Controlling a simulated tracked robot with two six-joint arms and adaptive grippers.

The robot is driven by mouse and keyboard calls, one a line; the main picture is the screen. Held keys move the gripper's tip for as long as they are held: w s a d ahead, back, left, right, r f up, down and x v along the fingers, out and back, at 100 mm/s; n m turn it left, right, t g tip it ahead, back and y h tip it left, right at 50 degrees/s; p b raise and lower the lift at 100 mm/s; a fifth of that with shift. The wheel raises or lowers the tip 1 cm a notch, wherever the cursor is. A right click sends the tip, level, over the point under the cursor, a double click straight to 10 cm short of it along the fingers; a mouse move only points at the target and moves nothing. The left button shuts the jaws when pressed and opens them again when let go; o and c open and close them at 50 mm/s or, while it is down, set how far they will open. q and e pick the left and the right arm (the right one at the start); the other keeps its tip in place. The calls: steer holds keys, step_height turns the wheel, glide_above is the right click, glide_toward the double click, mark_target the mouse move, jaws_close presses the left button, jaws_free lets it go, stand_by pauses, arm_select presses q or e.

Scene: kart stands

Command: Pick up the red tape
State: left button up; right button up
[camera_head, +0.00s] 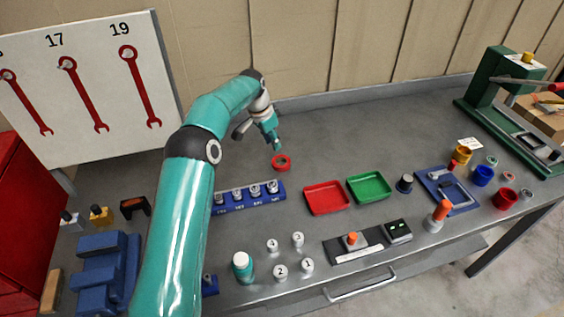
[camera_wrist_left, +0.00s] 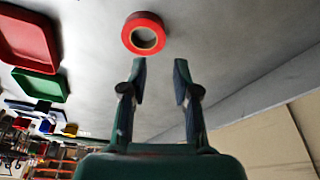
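The red tape (camera_head: 281,162) is a small red ring lying flat on the grey bench, behind the blue socket rack. It also shows in the left wrist view (camera_wrist_left: 143,33), just beyond the fingertips and slightly left of the middle between them. My left gripper (camera_head: 275,143) is above and just behind the tape in the head view, pointing down. In the wrist view its two fingers (camera_wrist_left: 160,80) are apart with nothing between them. The tape appears apart from the fingers. My right gripper does not show in either view.
A blue rack (camera_head: 248,202) with several sockets stands in front of the tape. A red tray (camera_head: 326,198) and a green tray (camera_head: 369,187) lie to its right. A wrench board (camera_head: 90,85) stands at left. The bench behind the trays is clear.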

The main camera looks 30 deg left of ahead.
mark_target(277, 158)
arm_select(q)
steer(key=shift+x, duration=1.1)
steer(key=p+x, duration=0.2)
steer(key=x, duration=0.1)
steer(key=p+x, duration=0.1)
steer(key=shift+s+f, duration=0.2)
steer(key=shift+f, duration=0.2)
steer(key=shift+w+f, duration=0.15)
steer(key=shift+f, duration=0.2)
jaws_close()
